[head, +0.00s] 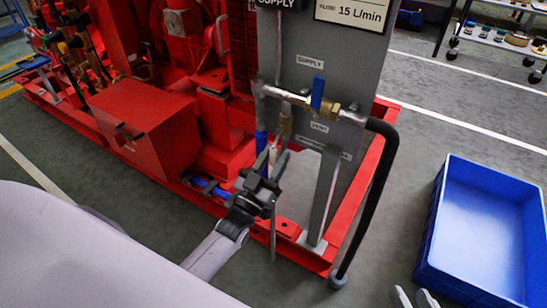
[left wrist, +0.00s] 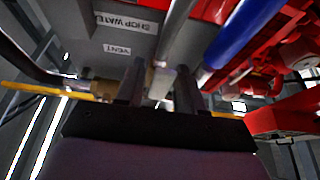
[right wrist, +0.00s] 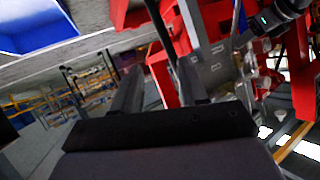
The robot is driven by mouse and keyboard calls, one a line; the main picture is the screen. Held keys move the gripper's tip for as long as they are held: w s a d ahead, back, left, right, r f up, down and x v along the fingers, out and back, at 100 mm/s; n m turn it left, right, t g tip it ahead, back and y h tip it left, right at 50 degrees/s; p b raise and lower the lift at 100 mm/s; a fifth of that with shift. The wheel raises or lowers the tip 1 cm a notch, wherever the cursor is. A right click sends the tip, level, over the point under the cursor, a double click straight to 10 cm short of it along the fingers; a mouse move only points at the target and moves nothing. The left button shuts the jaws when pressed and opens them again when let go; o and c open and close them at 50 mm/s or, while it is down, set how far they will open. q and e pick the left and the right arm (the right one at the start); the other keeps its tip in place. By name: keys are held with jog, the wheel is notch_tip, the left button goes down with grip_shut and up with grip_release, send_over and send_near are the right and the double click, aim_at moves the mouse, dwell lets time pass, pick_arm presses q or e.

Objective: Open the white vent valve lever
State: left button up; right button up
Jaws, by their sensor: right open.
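In the left wrist view, my left gripper (left wrist: 158,88) is open, with pale and brass valve parts beyond the gap; contact cannot be told. My right gripper (head: 411,297) is at the bottom edge, away from the panel. The right wrist view shows my right gripper (right wrist: 158,92) open and empty.
A blue-handled valve (head: 318,93) sits on the upper pipe, joined to a black hose (head: 378,190). A blue pipe sleeve (head: 261,143) is close left of the lever. The red skid frame (head: 345,225) surrounds the panel's foot. A blue crate (head: 480,225) stands at right.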

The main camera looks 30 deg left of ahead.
aim_at(273, 160)
pick_arm(q)
jog(key=shift+o, duration=0.2)
jog(key=p+v, duration=0.1)
jog(key=v, duration=0.4)
jog(key=shift+s+f, duration=0.1)
jog(key=shift+s, duration=0.25)
jog(key=shift+s+a+f, duration=0.1)
jog(key=shift+s+f, duration=0.2)
jog(key=shift+s, duration=0.35)
pick_arm(e)
jog(key=shift+s+d+h, duration=0.25)
jog(key=shift+d+h, duration=0.05)
jog(key=shift+d, duration=0.25)
jog(key=shift+r, duration=0.1)
